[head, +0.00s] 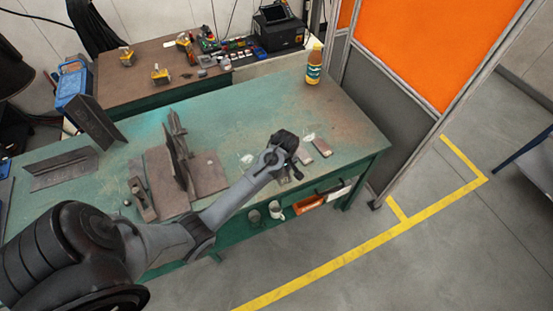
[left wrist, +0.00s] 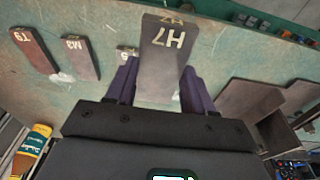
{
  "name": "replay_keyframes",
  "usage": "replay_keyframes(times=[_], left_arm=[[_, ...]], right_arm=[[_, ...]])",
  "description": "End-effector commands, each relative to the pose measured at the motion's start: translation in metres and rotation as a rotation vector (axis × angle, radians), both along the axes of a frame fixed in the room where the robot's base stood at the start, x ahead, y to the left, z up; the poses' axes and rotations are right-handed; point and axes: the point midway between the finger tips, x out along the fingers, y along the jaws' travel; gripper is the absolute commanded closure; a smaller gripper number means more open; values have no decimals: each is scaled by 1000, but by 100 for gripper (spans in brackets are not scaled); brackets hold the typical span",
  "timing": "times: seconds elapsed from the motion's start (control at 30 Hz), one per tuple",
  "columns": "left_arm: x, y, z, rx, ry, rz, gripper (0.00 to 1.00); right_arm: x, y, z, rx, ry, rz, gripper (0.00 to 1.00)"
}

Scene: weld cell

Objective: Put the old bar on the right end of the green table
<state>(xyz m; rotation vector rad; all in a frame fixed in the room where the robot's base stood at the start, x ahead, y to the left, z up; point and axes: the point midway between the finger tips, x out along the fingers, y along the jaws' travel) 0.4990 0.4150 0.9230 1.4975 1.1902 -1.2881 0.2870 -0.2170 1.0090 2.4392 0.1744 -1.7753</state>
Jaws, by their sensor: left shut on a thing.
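My left gripper (head: 287,163) is over the right part of the green table (head: 232,108). In the left wrist view its two fingers (left wrist: 158,88) are shut on a dark grey bar marked H7 (left wrist: 162,62). Two other bars lie on the table, one marked M3 (left wrist: 75,56) and a browner one marked T9 (left wrist: 34,52). They also show in the head view, M3 (head: 304,156) to the left of T9 (head: 322,147). I cannot tell from looks which is the old bar. My right gripper is not in view.
A bottle (head: 314,65) stands at the table's back right. A welded steel fixture (head: 177,150) stands left of my gripper, with angle pieces (head: 60,167) farther left. The table's right end (head: 360,138) is clear. An orange and grey partition (head: 400,50) stands beyond it.

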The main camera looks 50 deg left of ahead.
Motion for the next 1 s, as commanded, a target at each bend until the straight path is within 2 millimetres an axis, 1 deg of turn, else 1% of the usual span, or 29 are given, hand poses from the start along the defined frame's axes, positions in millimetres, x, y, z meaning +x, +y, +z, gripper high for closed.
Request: replay_keyframes(times=[0.17, 0.4, 0.6, 0.73, 0.87, 1.0], left_arm=[[-8, 24, -14, 0, -1, 4, 100], [-24, 68, -42, 1, -2, 3, 100], [-32, 94, -58, 1, -1, 0, 100], [-35, 103, -63, 1, -3, -1, 100], [-36, 105, -67, 2, -2, -1, 100], [-37, 105, -81, 1, 0, -1, 100]], right_arm=[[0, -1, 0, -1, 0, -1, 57], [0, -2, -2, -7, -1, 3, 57], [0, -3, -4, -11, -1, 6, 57], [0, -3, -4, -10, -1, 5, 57], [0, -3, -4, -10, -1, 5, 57], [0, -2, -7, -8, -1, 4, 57]])
